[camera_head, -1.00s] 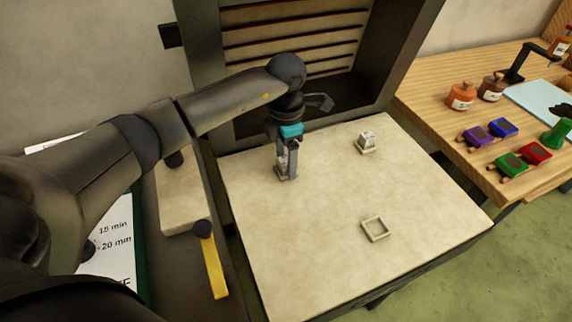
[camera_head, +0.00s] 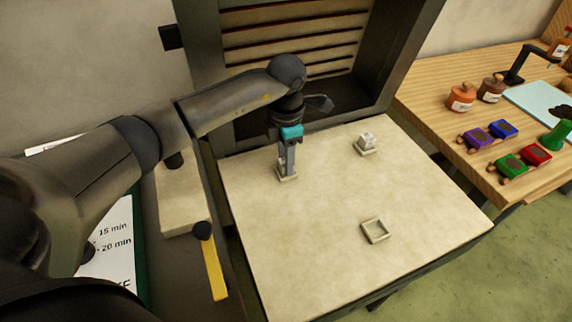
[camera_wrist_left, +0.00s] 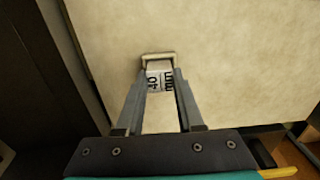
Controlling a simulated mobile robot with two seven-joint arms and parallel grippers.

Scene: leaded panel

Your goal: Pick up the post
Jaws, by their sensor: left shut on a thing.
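My left gripper (camera_head: 287,172) points down at the back left of the pale slab, inside a small square frame. Its two grey fingers also show in the left wrist view (camera_wrist_left: 160,76), shut on a white post (camera_wrist_left: 160,82) with black lettering that seems to read "40 mm". The post stands at or in the square frame (camera_wrist_left: 145,56); its foot is partly hidden, so I cannot tell whether it touches the slab. In the head view the fingers hide most of this post. My right gripper is not in view.
A second pale block (camera_head: 367,139) stands in a square frame at the slab's back right. The slab (camera_head: 300,245) is otherwise clear. A dark slatted cabinet (camera_head: 300,40) rises behind; a wooden table (camera_head: 440,105) stands right.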

